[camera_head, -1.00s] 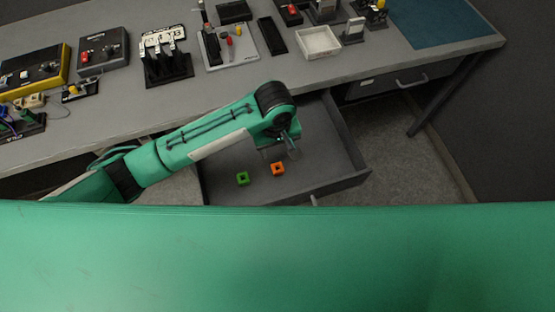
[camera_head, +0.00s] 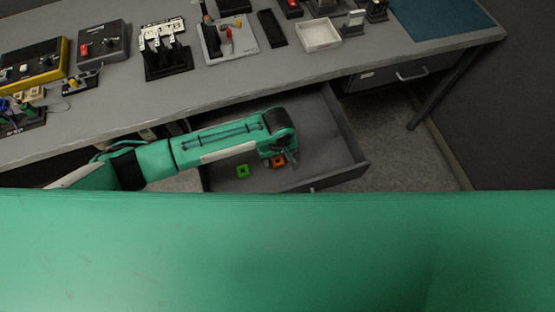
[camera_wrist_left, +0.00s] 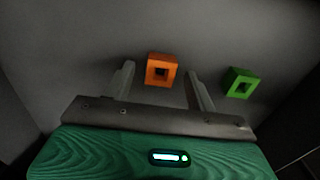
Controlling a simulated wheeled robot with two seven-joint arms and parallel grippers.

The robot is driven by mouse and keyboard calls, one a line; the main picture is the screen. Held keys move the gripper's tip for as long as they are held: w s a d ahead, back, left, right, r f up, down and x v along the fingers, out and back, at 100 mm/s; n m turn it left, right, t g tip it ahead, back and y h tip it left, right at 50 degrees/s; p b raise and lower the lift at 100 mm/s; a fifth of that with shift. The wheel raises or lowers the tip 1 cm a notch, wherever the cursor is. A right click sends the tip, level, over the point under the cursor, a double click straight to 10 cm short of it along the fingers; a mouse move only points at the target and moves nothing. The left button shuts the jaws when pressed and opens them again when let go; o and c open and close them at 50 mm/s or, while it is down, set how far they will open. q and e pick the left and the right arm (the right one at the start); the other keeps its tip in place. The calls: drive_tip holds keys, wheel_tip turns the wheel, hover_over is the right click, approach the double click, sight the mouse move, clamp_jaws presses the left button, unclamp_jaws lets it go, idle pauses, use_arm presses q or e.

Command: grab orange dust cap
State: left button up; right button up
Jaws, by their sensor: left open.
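The orange dust cap (camera_head: 279,161) is a small square block with a square hole, lying in the open drawer (camera_head: 337,178). In the left wrist view the orange cap (camera_wrist_left: 161,70) shows between and just beyond the two fingertips. My left gripper (camera_wrist_left: 160,78) is open, with one finger to each side of the cap and a gap visible on both sides. In the head view my left gripper (camera_head: 284,160) is down in the drawer and partly covers the cap. My right gripper is not in view.
A similar green cap (camera_head: 243,172) lies in the drawer left of the orange one; it also shows in the left wrist view (camera_wrist_left: 241,83). The desk (camera_head: 215,82) above holds several devices and a white tray (camera_head: 319,35). The drawer's right part is clear.

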use_arm(q)
drive_tip(key=shift+f, duration=0.5)
drive_tip(key=c, duration=1)
drive_tip(key=shift+r, duration=0.15)
drive_tip(key=shift+c, duration=0.2)
